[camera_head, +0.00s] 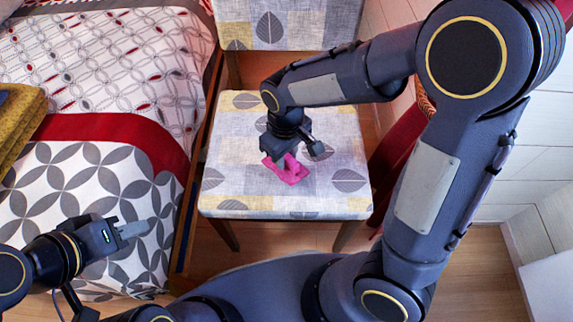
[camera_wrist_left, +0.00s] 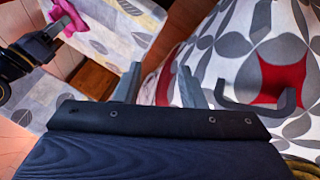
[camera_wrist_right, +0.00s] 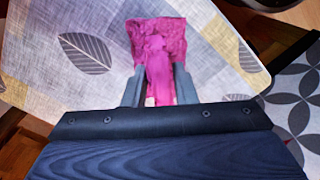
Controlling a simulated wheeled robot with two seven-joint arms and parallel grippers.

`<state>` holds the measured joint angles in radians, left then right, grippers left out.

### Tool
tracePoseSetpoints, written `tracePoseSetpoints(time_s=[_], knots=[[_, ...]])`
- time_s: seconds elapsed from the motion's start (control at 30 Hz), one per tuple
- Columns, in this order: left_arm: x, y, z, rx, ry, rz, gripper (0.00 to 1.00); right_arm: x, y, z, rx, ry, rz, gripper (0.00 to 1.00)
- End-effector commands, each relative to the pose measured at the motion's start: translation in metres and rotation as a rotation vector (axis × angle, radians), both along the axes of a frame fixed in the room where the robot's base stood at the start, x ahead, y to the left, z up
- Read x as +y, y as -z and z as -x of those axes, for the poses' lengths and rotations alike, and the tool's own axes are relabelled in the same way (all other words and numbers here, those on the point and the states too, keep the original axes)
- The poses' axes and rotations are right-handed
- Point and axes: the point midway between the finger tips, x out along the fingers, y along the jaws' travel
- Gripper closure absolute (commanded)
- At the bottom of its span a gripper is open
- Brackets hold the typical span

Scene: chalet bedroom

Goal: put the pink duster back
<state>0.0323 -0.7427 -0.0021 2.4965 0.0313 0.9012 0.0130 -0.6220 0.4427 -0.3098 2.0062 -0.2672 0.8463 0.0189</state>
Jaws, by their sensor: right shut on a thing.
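The pink duster (camera_head: 291,174) is at the middle of the patterned chair seat (camera_head: 232,185). In the right wrist view its wide pink end (camera_wrist_right: 160,32) points away from me and its handle lies between my fingers. My right gripper (camera_head: 284,157) points down and is shut on the handle (camera_wrist_right: 159,85). I cannot tell whether the duster touches the seat. The duster also shows at the top left of the left wrist view (camera_wrist_left: 70,14). My left gripper (camera_head: 132,230) is empty over the bed's edge, its fingers apart in the left wrist view (camera_wrist_left: 160,85).
The bed (camera_head: 85,190) with a grey, white and red cover fills the left side. A mustard folded cloth (camera_head: 20,125) lies on it. The chair back (camera_head: 290,25) rises behind the seat. A white plank wall (camera_head: 535,180) stands at the right. The rest of the seat is clear.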

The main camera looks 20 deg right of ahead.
Motion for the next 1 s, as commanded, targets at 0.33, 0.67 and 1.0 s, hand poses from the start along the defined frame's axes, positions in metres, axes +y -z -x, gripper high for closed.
tracePoseSetpoints(time_s=[0.33, 0.67, 1.0], knots=[[0.000, 0.017, 0.000, 0.000, 0.000, 0.000, 0.64, -0.006, 0.030, -0.015, 0.003, 0.000, 0.001, 0.93], [0.000, 0.023, 0.000, 0.000, 0.000, 0.000, 0.64, -0.005, 0.048, -0.015, -0.001, 0.000, 0.000, 0.93], [0.000, 0.023, 0.000, 0.000, 0.000, 0.000, 0.64, -0.005, 0.048, -0.014, 0.000, 0.000, -0.001, 0.53]])
